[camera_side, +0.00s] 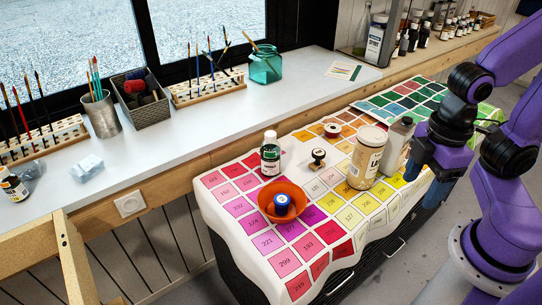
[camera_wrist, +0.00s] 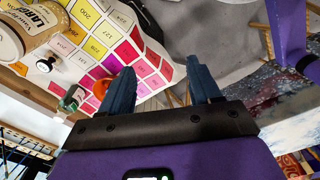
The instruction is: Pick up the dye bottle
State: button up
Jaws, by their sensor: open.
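A small dark bottle with a green-and-white label and a white cap (camera_side: 270,155) stands upright on the colour-chart cloth, behind the orange bowl. It shows in the wrist view (camera_wrist: 73,98) at lower left. The orange bowl (camera_side: 270,211) holds a small round thing with a blue cap (camera_side: 282,202); its lower part is hidden, and I cannot tell whether it is a bottle. My gripper (camera_side: 430,172) is at the right end of the cloth, well apart from both. In the wrist view my gripper (camera_wrist: 163,86) has its two blue fingers wide apart with nothing between them.
A large cream jar (camera_side: 366,158) and a grey bottle (camera_side: 396,146) stand between my gripper and the green-labelled bottle. Two small stamp-like things (camera_side: 318,158) (camera_side: 332,130) stand nearby. The windowsill holds brushes, racks and a teal jar (camera_side: 265,66). The cloth's front left is clear.

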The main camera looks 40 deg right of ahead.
jog(key=o, duration=0.5)
jog(key=shift+o, duration=0.2)
jog(key=w+a+r+n, duration=0.25)
jog(key=w+a, duration=0.45)
jog(key=w, duration=0.6)
jog(key=n, duration=0.4)
send_over(270, 143)
jog(key=w+d, duration=0.1)
notch_tip(270, 143, down, 5)
notch_tip(270, 143, down, 17)
jog(key=shift+r, duration=0.2)
